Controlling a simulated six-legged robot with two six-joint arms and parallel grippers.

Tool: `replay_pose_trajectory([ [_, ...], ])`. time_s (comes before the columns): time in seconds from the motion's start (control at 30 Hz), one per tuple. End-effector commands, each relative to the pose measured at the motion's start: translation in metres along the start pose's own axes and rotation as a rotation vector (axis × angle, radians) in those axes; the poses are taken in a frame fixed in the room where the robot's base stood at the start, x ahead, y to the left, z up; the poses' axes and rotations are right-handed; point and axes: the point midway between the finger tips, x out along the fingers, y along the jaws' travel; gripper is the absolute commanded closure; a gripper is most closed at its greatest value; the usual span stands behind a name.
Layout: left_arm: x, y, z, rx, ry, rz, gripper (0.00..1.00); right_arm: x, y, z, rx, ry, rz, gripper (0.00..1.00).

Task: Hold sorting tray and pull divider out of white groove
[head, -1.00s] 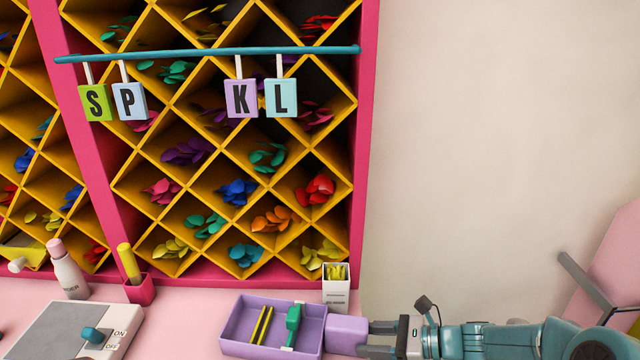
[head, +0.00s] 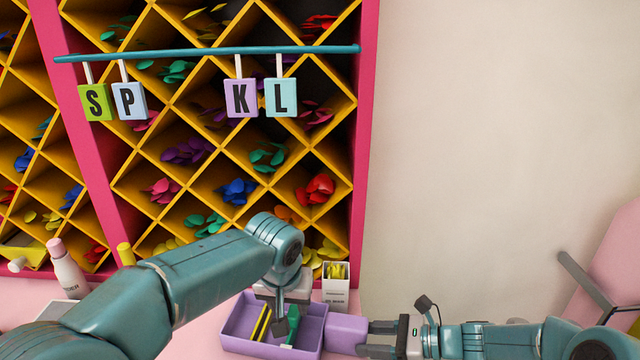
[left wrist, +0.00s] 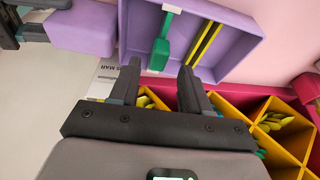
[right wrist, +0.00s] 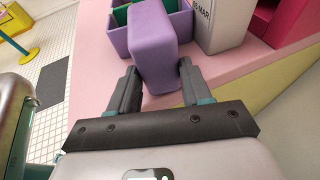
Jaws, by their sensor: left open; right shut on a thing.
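The purple sorting tray (head: 238,342) sits on the pink counter. It also shows in the left wrist view (left wrist: 240,64). My right gripper (head: 366,338) is shut on the tray's purple block handle (right wrist: 153,50) at its right end. A green divider (left wrist: 158,55) stands in the tray with white pieces at its ends, and yellow strips (left wrist: 204,44) stand beside it. The green divider shows partly in the head view (head: 292,322). My left gripper (left wrist: 163,75) is open above the tray's edge, near the green divider but apart from it. Its fingertips are partly hidden in the head view.
A small white box (head: 336,284) with yellow pieces stands right behind the tray. The pink-framed cubby shelf (head: 366,150) rises behind the counter. My left arm covers the counter's left part.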

Motion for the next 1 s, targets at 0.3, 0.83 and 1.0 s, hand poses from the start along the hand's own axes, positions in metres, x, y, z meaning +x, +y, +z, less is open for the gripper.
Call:
replay_pose_trajectory([
  [0.3, 0.048, 0.000, 0.001, 0.003, -0.003, 0.001, 0.53, 0.000, 0.000, 0.000, 0.000, 0.001, -0.001, 0.88],
  [0.83, 0.068, 0.001, 0.001, 0.003, -0.001, 0.002, 0.53, 0.000, 0.000, 0.000, 0.000, 0.001, -0.001, 0.88],
  [1.0, 0.068, 0.001, 0.001, 0.003, -0.001, 0.002, 0.99, 0.000, 0.000, 0.000, 0.000, 0.001, -0.001, 0.88],
])
